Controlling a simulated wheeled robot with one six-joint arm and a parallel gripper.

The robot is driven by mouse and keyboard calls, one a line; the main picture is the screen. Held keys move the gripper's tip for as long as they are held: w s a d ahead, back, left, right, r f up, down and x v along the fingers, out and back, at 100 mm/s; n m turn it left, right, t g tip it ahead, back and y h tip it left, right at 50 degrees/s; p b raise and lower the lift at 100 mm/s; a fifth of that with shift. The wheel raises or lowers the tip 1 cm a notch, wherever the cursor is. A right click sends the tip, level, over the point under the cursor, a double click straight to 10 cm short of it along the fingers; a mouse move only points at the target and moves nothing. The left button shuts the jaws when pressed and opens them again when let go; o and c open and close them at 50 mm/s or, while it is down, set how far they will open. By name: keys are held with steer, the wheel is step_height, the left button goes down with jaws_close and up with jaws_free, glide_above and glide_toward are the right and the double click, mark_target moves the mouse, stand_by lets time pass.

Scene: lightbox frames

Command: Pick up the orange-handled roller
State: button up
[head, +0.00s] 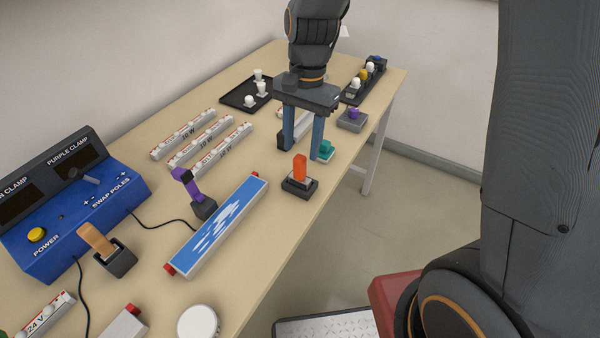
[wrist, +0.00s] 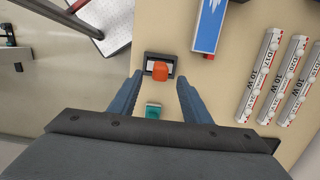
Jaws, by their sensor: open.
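The orange-handled roller (head: 300,168) stands upright in a dark holder (head: 299,188) near the table's right edge. In the wrist view the orange handle (wrist: 160,71) shows end-on, in front of the dark holder (wrist: 149,57). My gripper (head: 302,151) points down with its two blue fingers apart, just behind the roller in the head view. In the wrist view my gripper (wrist: 160,80) has its fingertips to the left and right of the handle's line, with nothing held. Whether the tips are level with the handle cannot be told.
A teal-topped item (head: 325,150) sits beside the right finger. A blue-and-white panel (head: 217,225) lies left of the roller, with a purple-handled clamp (head: 190,190) beyond. A purple item (head: 352,117) and a black tray (head: 245,95) are farther back. The floor drops away at right.

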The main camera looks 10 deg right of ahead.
mark_target(300, 157)
steer(key=shift+s+a+f+p, duration=0.15)
steer(key=shift+f+p, duration=0.25)
steer(key=shift+f, duration=0.75)
steer(key=shift+s+a+f+p, duration=0.15)
steer(key=shift+f+p, duration=0.25)
steer(key=shift+f, duration=0.75)
jaws_close()
steer(key=shift+r, duration=0.15)
